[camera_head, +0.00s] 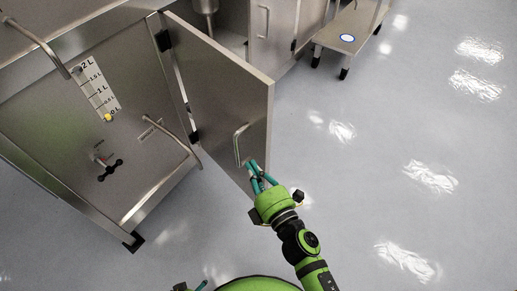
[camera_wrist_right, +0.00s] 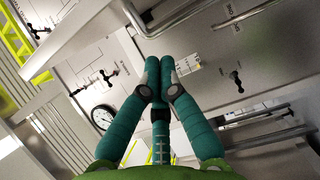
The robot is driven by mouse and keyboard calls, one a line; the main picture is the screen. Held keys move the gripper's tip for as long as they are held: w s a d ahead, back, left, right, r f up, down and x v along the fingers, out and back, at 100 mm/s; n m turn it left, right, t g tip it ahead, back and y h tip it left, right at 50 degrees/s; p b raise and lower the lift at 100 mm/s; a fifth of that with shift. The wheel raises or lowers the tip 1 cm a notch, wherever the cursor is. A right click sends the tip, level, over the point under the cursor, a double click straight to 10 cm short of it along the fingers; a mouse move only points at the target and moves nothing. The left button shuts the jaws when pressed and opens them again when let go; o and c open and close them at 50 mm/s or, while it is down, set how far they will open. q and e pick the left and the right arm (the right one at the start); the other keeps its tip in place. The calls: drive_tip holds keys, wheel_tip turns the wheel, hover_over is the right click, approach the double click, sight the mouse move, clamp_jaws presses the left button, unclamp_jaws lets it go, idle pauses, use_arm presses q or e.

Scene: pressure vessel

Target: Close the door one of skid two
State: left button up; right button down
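A grey metal cabinet door (camera_head: 222,88) stands open in the head view, hinged on its left edge and swung out over the floor. Its bar handle (camera_head: 237,146) is near the lower free corner. My right gripper (camera_head: 259,172) is just below and right of this handle, close to the door's lower corner; whether it touches is unclear. In the right wrist view, its teal fingers (camera_wrist_right: 159,68) are drawn together with nothing visible between them. Small teal and dark parts at the head view's bottom edge look like my left gripper (camera_head: 200,286); its fingers are mostly cut off.
A metal skid panel (camera_head: 65,125) with a level scale, black valve knob and tubular rails stands left of the door. Another closed door (camera_head: 272,30) and a low metal stand (camera_head: 350,40) are at the top. The floor (camera_head: 400,140) on the right is clear.

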sight(258, 150)
use_arm(q)
drive_tip(key=shift+s+a+g+p, duration=0.15)
drive_tip(key=shift+s+g+p, duration=0.25)
drive_tip(key=shift+s, duration=1)
use_arm(e)
drive_tip(key=shift+w+d, duration=0.2)
drive_tip(key=shift+w, duration=0.85)
drive_tip(key=shift+w+d, duration=0.2)
drive_tip(key=shift+w, duration=0.8)
drive_tip(key=shift+w+d, duration=0.2)
drive_tip(key=shift+w, duration=0.85)
